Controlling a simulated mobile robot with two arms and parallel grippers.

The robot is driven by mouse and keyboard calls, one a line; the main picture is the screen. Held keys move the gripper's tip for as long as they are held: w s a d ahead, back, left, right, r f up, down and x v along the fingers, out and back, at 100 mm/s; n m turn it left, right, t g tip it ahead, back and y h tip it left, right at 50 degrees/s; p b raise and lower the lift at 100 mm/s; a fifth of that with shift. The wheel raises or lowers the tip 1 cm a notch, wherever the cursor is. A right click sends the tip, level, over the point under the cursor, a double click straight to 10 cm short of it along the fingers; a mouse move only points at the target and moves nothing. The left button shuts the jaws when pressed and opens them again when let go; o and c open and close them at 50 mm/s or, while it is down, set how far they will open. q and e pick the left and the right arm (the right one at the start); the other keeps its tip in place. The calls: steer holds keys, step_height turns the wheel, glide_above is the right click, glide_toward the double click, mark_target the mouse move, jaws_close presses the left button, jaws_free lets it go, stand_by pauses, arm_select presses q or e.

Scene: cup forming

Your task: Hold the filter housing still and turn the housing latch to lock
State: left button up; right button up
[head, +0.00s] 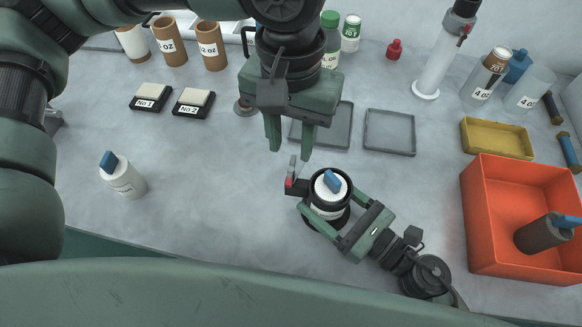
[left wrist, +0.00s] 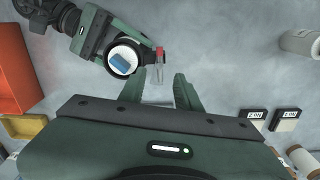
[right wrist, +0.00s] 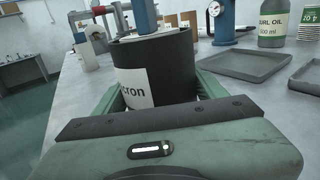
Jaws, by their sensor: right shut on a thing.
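The filter housing (head: 314,183) is a dark upright cylinder on the table. A white filter with a blue handle (head: 333,181) sits in its top. My right gripper (head: 326,206) is shut around the housing's sides; the right wrist view shows the dark wall (right wrist: 180,62) between its fingers. The housing latch (head: 291,174) is a small grey lever with a red part, on the housing's left side; it stands up in the left wrist view (left wrist: 159,58). My left gripper (head: 291,152) is open and empty, its fingers just above and behind the latch, apparently not touching it.
A second white filter with a blue handle (head: 123,178) stands at left. An orange bin (head: 488,222) holding a dark filter stands at right. Two grey trays (head: 389,132) and a yellow tray (head: 497,139) lie behind.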

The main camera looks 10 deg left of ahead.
mark_target(291, 167)
arm_select(q)
step_height(291, 167, down, 9)
steer(key=shift+r, duration=0.1)
stand_by(0.3)
jaws_close()
